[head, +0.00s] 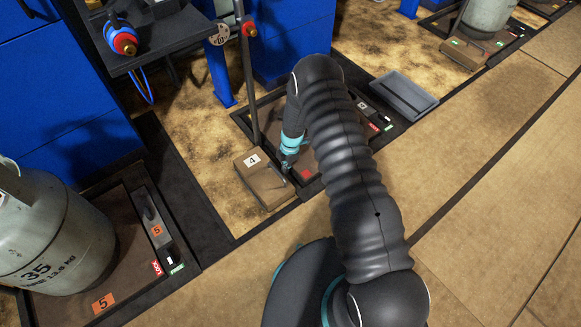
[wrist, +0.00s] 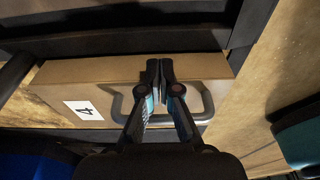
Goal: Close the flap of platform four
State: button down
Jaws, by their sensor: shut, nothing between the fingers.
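The flap of platform four (head: 268,191) is a brown panel with a white "4" label. It sticks out at the near left end of the dark-framed platform (head: 243,121). The flap also shows in the wrist view (wrist: 200,68), with its grey bar handle (wrist: 208,103). My gripper (head: 286,171) is at the flap's right part, by the handle. In the wrist view my gripper (wrist: 160,68) is shut, its fingertips together over the flap's face, crossing the handle's span. I cannot tell whether they touch the flap. My arm hides much of the platform.
A grey cylinder (head: 45,235) stands on platform five at left. A dark post (head: 247,85) rises at platform four's left side. A grey tray (head: 398,97) lies at its far right. Another platform's flap (head: 465,53) is farther right. The tan floor (head: 490,200) at right is clear.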

dwell(0.7)
jog(key=w+d+r, duration=0.5)
jog(key=d+r, duration=0.1)
jog(key=d, duration=0.2)
jog(key=shift+w+r, duration=0.15)
jog(key=shift+w, duration=0.05)
